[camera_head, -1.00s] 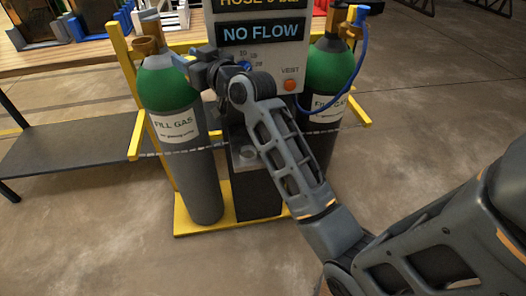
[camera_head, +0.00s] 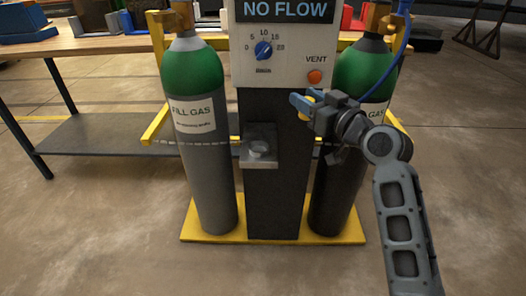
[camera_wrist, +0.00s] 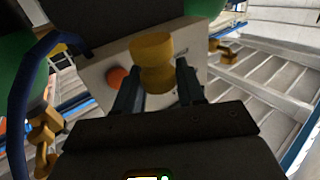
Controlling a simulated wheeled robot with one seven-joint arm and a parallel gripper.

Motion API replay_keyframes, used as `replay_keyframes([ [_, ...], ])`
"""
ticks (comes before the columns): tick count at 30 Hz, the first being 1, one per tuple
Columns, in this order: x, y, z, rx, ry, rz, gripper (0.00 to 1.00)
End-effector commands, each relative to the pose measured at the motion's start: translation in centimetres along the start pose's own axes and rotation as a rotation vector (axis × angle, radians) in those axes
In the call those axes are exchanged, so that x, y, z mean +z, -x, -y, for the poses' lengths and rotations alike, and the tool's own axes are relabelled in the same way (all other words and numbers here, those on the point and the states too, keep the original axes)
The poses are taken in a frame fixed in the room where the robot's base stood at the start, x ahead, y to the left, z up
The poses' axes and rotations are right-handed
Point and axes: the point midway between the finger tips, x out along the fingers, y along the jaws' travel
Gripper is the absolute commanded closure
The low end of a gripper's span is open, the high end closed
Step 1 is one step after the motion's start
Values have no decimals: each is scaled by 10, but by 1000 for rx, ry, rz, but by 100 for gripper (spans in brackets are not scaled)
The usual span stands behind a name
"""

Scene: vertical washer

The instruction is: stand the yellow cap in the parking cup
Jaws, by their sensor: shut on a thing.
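The yellow cap (camera_wrist: 152,62) is between the fingers of my gripper (camera_wrist: 158,82) in the wrist view. In the head view a bit of the cap (camera_head: 304,112) shows beside the blue fingertips. My gripper (camera_head: 302,103) is shut on it, in front of the column, just below the orange vent button. The parking cup (camera_head: 258,149) is a small grey round cup on a metal bracket (camera_head: 259,133) on the column's front. It is lower and to the left of my gripper. Its inside is too small to make out.
Green-topped gas cylinders stand left (camera_head: 199,130) and right (camera_head: 357,70) of the dark column (camera_head: 275,200) on a yellow base (camera_head: 275,238). A blue hose (camera_head: 402,45) hangs at the right cylinder. The control panel (camera_head: 283,60) is above the cup. Space in front is open.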

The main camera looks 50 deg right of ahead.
Motion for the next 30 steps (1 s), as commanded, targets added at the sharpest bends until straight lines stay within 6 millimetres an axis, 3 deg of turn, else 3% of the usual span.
replay_keyframes([
  [15, 58, -59, 77, -2, -1, 2, 91],
  [23, 71, -67, 88, 0, 0, 1, 91],
  [30, 104, -67, 88, -1, -1, 2, 91],
])
